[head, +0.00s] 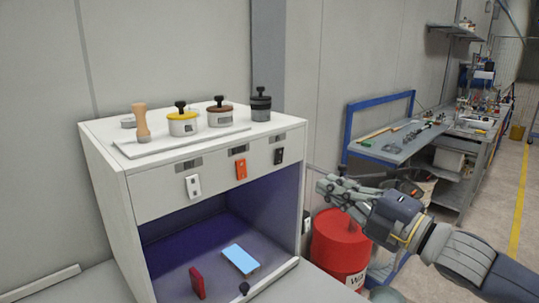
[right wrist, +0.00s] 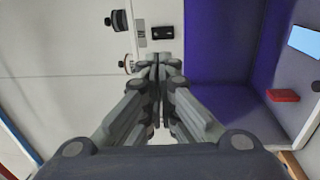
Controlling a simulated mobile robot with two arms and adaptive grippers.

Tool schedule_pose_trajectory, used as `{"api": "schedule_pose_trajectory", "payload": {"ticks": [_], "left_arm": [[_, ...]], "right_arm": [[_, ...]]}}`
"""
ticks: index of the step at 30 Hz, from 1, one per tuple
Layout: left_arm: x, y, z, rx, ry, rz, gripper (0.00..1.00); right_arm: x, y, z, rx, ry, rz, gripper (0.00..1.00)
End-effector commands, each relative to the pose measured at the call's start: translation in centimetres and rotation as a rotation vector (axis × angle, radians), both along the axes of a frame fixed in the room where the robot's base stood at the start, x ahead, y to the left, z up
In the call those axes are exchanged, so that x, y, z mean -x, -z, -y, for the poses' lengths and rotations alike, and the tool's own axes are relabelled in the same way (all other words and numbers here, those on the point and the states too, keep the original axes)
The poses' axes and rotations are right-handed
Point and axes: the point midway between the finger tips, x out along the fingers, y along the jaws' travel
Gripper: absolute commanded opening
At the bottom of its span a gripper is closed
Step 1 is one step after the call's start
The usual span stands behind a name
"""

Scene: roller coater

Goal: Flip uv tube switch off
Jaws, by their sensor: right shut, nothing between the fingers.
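A white cabinet (head: 120,185) has a front panel with three switches above an open bay lit violet inside. The switches are white (head: 193,186), orange (head: 241,168) and black (head: 279,156), left to right. Small grey labels sit above them; I cannot read which is the UV tube switch. My right gripper (head: 323,188) is shut and empty, to the right of the cabinet front and apart from the panel. In the right wrist view its fingers (right wrist: 160,68) are together, and the black switch (right wrist: 162,33) shows beyond them. My left gripper is not in view.
Pots and a black jar (head: 260,104) stand on the cabinet top. A light blue block (head: 240,259) and a red block (head: 197,283) lie in the bay. A red drum (head: 340,245) stands right of the cabinet. A workbench (head: 400,148) with tools is farther back.

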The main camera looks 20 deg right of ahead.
Motion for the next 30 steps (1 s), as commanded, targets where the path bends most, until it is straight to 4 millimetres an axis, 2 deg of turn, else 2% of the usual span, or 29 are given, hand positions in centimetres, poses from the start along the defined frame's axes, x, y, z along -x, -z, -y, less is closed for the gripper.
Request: {"api": "schedule_pose_trajectory", "payload": {"ticks": [4,9,13,17,24,30], "left_arm": [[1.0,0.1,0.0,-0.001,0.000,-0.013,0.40],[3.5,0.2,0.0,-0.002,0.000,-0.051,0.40],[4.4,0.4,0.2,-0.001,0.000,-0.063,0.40],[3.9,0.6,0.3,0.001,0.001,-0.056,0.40],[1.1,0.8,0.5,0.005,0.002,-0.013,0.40],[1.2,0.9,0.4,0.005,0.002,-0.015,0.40]], "right_arm": [[0.0,0.0,0.0,0.000,0.000,0.000,0.00],[0.0,0.0,0.0,0.000,0.000,0.000,0.00],[-0.3,0.0,-0.1,-0.001,-0.001,0.001,0.00],[-0.9,-0.1,-0.4,-0.001,-0.003,0.003,0.00],[-2.3,-0.3,-0.8,0.001,-0.001,0.004,0.00],[-3.4,-0.5,-1.2,-0.002,-0.001,0.003,0.00]]}}
